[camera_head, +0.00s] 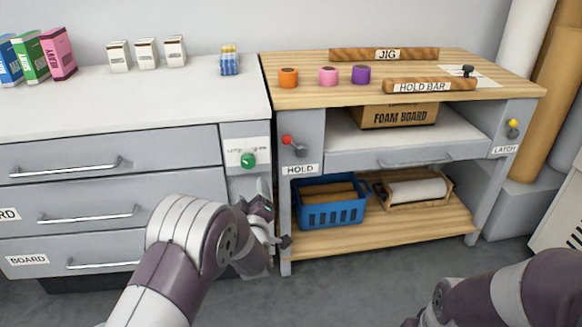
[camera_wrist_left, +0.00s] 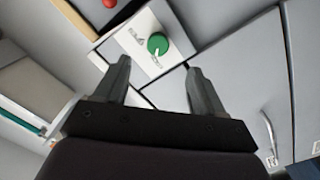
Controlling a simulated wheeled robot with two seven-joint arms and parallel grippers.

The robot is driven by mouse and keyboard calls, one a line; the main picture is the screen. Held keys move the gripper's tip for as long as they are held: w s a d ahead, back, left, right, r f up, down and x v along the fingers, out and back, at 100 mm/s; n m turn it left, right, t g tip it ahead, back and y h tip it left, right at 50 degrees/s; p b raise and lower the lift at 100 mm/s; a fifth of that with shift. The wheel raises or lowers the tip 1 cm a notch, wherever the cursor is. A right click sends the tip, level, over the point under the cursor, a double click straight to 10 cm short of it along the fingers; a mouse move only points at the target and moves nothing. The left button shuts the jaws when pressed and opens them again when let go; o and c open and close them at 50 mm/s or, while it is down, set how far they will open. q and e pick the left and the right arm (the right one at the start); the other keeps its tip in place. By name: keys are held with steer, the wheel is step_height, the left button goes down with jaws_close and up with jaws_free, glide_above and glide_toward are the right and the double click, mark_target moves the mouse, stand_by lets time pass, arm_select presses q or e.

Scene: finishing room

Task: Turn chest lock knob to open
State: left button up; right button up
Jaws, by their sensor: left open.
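The chest (camera_head: 110,150) is a grey cabinet with several drawers and a white top. Its lock knob (camera_head: 248,160) is round and green on a white labelled plate at the upper right of the chest front. In the left wrist view the knob (camera_wrist_left: 157,44) lies beyond the fingertips, roughly between them, with a white mark on its face. My left gripper (camera_wrist_left: 160,70) is open and empty, apart from the knob. In the head view the left gripper (camera_head: 268,205) is below the knob, partly hidden by its own arm. My right gripper is not clearly visible; only part of that arm shows.
A workbench (camera_head: 300,97) stands right of the chest, with a red-tipped HOLD lever (camera_head: 292,143) near the knob and a yellow LATCH lever (camera_head: 512,127) at far right. A blue basket (camera_head: 330,212) is on its lower shelf. Drawer handles (camera_head: 68,167) stick out from the chest.

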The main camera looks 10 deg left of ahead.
mark_target(249, 164)
arm_select(q)
steer(key=b+x, duration=0.1)
steer(key=x, duration=0.2)
steer(key=b+x, duration=0.1)
steer(key=x, duration=0.3)
steer(key=b+x, duration=0.2)
steer(key=x, duration=0.2)
steer(key=shift+a+r, duration=0.35)
steer(key=shift+w+a+r, duration=0.15)
steer(key=shift+w, duration=0.5)
